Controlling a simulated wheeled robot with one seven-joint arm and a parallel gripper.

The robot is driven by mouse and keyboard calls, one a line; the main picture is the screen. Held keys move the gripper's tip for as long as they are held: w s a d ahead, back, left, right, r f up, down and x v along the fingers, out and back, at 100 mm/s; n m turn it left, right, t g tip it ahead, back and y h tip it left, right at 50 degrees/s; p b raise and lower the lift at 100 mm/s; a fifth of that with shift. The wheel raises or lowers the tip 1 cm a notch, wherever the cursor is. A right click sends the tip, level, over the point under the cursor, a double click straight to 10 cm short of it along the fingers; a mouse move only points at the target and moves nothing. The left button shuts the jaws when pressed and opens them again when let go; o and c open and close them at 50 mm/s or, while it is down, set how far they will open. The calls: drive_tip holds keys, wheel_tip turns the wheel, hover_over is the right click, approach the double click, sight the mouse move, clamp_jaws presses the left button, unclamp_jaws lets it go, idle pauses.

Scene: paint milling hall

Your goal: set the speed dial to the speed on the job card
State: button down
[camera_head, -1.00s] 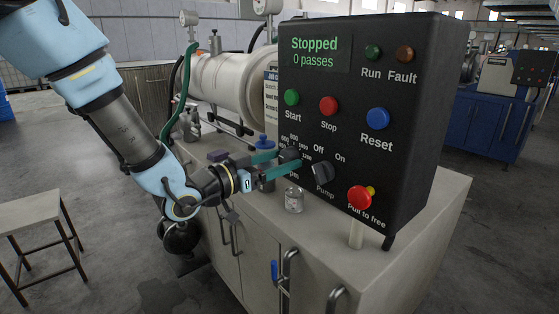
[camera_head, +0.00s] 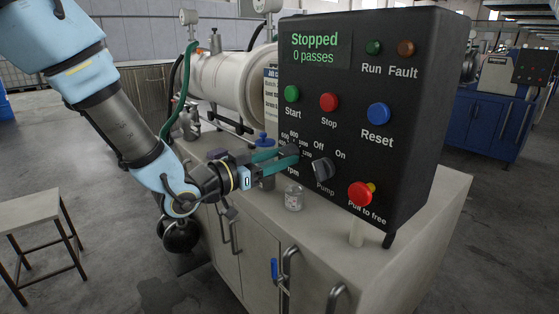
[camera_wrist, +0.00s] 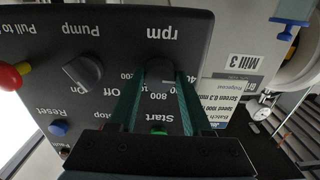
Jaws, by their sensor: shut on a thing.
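The black speed dial (camera_wrist: 160,70), marked rpm, is on the dark control panel (camera_head: 415,110). My gripper (camera_wrist: 161,82) is shut on the dial, with one teal finger on each side of it. In the head view my gripper (camera_head: 288,157) reaches the panel from the left and its fingers mostly hide the dial. Numbers such as 600 and 800 ring the dial; its pointer cannot be made out. The job card (camera_wrist: 221,105) appears upside down in the wrist view. Its speed line is partly cut off by my finger. The panel display (camera_head: 316,51) reads "Stopped, 0 passes".
The pump knob (camera_head: 322,168) sits just right of the dial. A red stop button on yellow (camera_head: 360,195) is lower right. A small glass jar (camera_head: 294,198) stands on the bench below the dial. A stool (camera_head: 38,215) is at the left.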

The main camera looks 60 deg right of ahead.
drive_tip(key=m+b, duration=2.4)
drive_tip(key=b, duration=1.1)
drive_tip(key=shift+f+m+b, duration=0.1)
drive_tip(key=shift+m+b, duration=0.2)
drive_tip(key=shift+b, duration=0.05)
drive_tip(key=shift+m+b, duration=0.75)
drive_tip(key=shift+m, duration=0.05)
drive_tip(key=shift+r, duration=0.2)
drive_tip(key=shift+c, duration=1.7)
unclamp_jaws()
drive_tip(key=shift+w, duration=0.1)
